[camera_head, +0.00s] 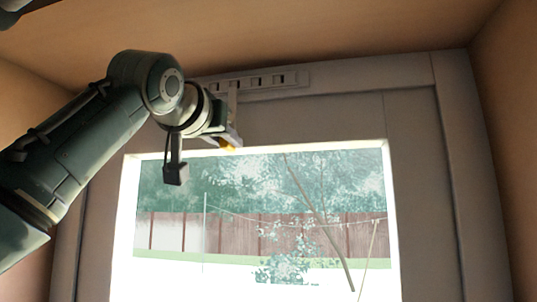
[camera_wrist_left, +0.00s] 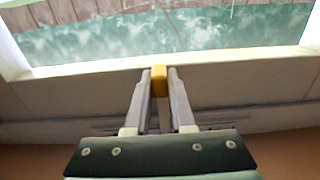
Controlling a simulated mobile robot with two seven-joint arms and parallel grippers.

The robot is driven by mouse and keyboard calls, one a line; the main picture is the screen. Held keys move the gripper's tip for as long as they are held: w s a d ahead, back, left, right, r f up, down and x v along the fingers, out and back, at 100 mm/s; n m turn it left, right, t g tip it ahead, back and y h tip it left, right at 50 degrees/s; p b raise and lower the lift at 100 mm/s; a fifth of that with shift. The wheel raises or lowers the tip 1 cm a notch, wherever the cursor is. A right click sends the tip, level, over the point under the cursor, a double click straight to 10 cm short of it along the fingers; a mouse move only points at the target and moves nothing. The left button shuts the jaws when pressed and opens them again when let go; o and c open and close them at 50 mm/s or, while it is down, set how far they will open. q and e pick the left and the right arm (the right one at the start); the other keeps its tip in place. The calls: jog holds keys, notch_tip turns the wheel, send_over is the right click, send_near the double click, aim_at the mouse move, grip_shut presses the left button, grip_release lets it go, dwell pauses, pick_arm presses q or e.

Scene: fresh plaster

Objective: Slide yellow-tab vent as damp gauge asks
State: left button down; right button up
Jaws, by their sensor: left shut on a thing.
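The slotted vent strip (camera_head: 290,79) runs along the top of the window frame in the head view, with dark slots showing to the right of my arm. Its left part is hidden behind my arm. The yellow tab (camera_head: 227,148) hangs below the strip near the top edge of the glass. In the left wrist view the yellow tab (camera_wrist_left: 159,82) sits between the two fingertips. My left gripper (camera_wrist_left: 160,76) is shut on it. I cannot see a damp gauge in either view. My right gripper is not in view.
The window pane (camera_head: 300,220) shows a garden with a fence. The grey frame (camera_head: 430,180) surrounds it, with tan reveal walls (camera_head: 505,120) at the sides and a tan surface (camera_head: 300,30) above. The space in front of the pane, right of my arm, is clear.

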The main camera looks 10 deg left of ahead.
pick_arm(q)
jog(key=shift+d+b, duration=0.3)
jog(key=shift+d, duration=0.55)
jog(key=c, duration=0.8)
grip_release()
jog(key=shift+d, duration=0.1)
jog(key=shift+o, duration=0.2)
jog(key=shift+s, duration=0.1)
